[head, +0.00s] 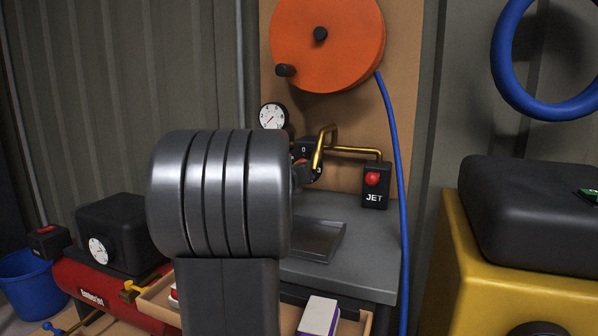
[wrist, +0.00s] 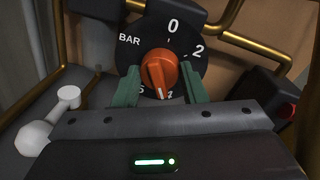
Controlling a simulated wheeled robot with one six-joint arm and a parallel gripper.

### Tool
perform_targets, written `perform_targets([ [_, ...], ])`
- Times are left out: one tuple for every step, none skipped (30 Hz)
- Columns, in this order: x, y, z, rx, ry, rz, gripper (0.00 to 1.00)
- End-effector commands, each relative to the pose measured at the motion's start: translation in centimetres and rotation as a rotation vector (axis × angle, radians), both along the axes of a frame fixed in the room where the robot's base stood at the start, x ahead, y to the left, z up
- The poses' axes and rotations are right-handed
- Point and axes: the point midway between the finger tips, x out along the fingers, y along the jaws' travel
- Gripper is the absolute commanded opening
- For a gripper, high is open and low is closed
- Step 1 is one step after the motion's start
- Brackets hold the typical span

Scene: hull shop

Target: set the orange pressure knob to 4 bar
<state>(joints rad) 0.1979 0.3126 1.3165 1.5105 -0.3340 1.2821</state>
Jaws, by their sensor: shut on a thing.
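The orange pressure knob (wrist: 158,70) sits on a black dial plate (wrist: 188,22) marked BAR, with 0 at the top and 2 at the upper right. My gripper (wrist: 160,88) is shut on the knob, one green finger on each side. The knob's pale pointer line is at the bottom, close beside a partly hidden numeral that looks like 4. Another numeral, perhaps 6, shows partly to its left. In the head view my arm hides most of the knob; part of the black dial plate (head: 304,148) shows.
A white gauge (head: 272,116) hangs left of the dial. Brass pipes (head: 350,150) run close by, and a JET box with a red button (head: 372,180) is at right. A grey tray (head: 318,240) lies on the bench below. A blue hose (head: 393,130) hangs from the orange reel (head: 335,55).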

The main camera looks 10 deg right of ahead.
Motion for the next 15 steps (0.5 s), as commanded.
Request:
perform_targets([
  [-0.02,-0.01,-0.26,0.002,0.004,0.000,0.16],
  [-0.02,0.00,-0.26,0.002,0.004,0.000,0.16],
  [-0.02,0.01,-0.27,0.002,0.004,0.000,0.16],
  [-0.02,0.01,-0.27,0.001,0.004,0.000,0.16],
  [-0.02,0.01,-0.27,0.001,0.004,0.000,0.16],
  [-0.02,0.01,-0.27,0.001,0.004,0.000,0.16],
  [-0.01,0.00,-0.27,0.001,0.004,0.000,0.42],
  [-0.02,-0.01,-0.26,0.001,0.004,0.000,0.48],
  [-0.01,0.00,-0.23,0.001,0.004,0.000,0.56],
  [-0.01,0.00,-0.22,0.001,0.003,0.000,0.60],
  [-0.01,-0.01,-0.20,0.001,0.003,0.000,0.60],
  [-0.01,0.00,-0.17,0.001,0.003,0.000,0.60],
  [-0.01,0.00,-0.16,0.001,0.003,-0.001,0.60],
  [-0.01,0.00,-0.15,0.000,0.002,-0.001,0.60],
  [-0.01,0.00,-0.13,0.000,0.002,-0.001,0.60],
])
